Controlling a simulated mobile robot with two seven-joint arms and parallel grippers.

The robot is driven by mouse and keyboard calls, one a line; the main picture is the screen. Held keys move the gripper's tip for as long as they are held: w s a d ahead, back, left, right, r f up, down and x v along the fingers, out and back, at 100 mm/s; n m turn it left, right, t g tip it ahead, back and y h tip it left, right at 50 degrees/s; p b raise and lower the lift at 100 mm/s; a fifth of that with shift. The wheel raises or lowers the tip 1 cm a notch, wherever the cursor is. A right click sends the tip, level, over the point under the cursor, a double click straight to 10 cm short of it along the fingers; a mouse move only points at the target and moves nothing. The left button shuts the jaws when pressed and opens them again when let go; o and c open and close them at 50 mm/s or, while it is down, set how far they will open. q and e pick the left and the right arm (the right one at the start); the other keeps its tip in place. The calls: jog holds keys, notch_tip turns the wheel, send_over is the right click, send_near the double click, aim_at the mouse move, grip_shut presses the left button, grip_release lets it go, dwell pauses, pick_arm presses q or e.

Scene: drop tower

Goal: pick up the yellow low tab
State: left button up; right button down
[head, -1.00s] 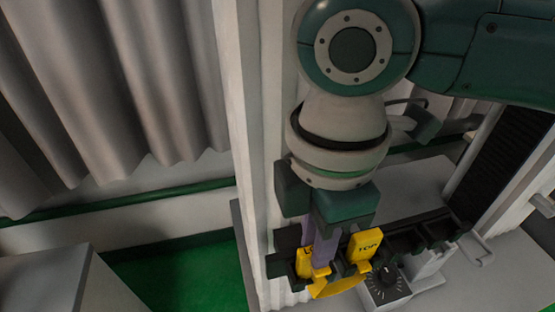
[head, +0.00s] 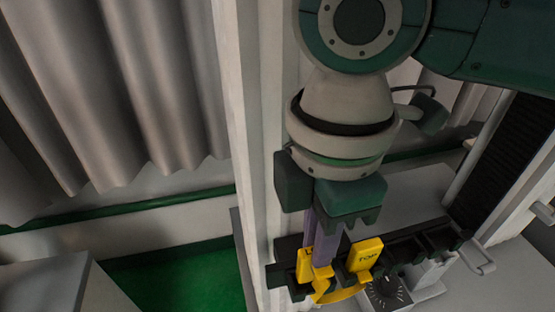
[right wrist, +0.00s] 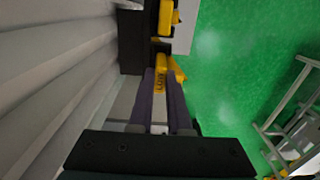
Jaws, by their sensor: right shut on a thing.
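The yellow low tab (head: 304,267) is at the left end of the dark rack in the head view, beside the yellow TOP tab (head: 366,256). My right gripper (head: 322,260) points down at the low tab, and its purple fingers cover part of it. In the right wrist view the low tab (right wrist: 161,82), with its lettering showing, sits at the tips of the two fingers, and the gripper is shut on it. The tab still appears to be at the rack. My left gripper is not in view.
The dark rack (head: 408,245) has several empty slots to the right. A small dial box (head: 387,291) stands just below the TOP tab. A white post (head: 245,150) rises close on the left, with a grey curtain (head: 110,90) beyond. The green floor (head: 185,278) is clear.

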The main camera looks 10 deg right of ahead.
notch_tip(320, 180, up, 18)
jog(key=p, duration=0.1)
dwell(0.4)
jog(key=shift+r+p, duration=0.1)
jog(key=shift+p, duration=0.7)
